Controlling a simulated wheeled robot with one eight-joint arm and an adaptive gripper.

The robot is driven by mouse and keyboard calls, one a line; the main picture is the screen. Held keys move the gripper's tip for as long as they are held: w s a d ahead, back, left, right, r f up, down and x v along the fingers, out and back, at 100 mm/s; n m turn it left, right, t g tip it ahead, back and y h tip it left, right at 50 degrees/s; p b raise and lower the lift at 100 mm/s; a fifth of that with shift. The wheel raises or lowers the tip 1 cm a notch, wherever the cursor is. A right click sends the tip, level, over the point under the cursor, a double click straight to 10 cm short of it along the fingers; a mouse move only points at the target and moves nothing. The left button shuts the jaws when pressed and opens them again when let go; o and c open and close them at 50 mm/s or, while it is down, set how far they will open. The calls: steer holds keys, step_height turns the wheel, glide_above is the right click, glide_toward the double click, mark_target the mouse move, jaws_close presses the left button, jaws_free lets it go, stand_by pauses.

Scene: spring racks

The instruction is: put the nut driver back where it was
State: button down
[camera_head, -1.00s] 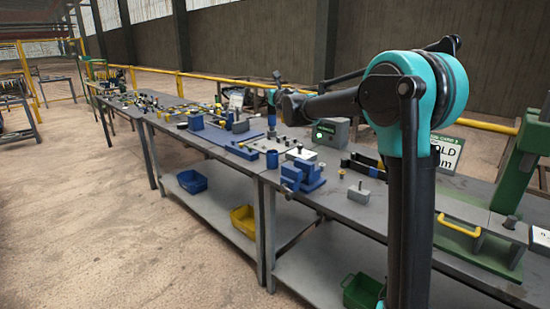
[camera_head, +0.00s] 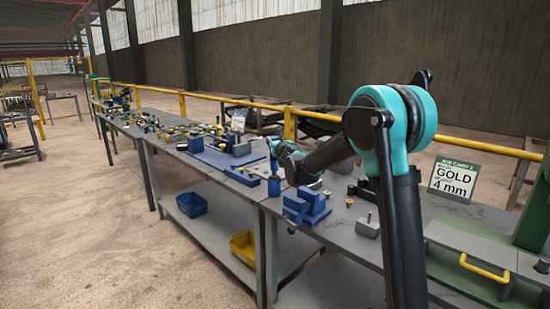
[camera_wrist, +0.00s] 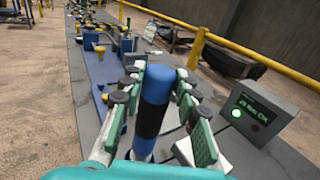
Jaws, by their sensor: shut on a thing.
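In the wrist view the nut driver (camera_wrist: 152,100), a thick blue handle with a black band, stands between the teal fingers of my gripper (camera_wrist: 160,88). The gripper is shut on it. The driver leans only slightly in that view, and its lower end is hidden by the gripper body. In the head view my gripper (camera_head: 274,148) is low over the workbench, just above a short blue cylinder (camera_head: 274,186) near the front edge. I cannot tell there whether the cylinder touches the driver.
A blue fixture (camera_head: 307,205) and a small grey block (camera_head: 367,227) stand to the right. A grey box with a green light (camera_wrist: 237,113) is close on the right in the wrist view. A blue mat (camera_head: 222,157) and crowded parts lie left. A sign (camera_head: 452,180) stands behind.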

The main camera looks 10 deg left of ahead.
glide_above(275, 172)
steer(key=shift+f, duration=3.45)
steer(key=c, duration=1.1)
jaws_free()
steer(key=shift+f, duration=0.1)
steer(key=v, duration=1.2)
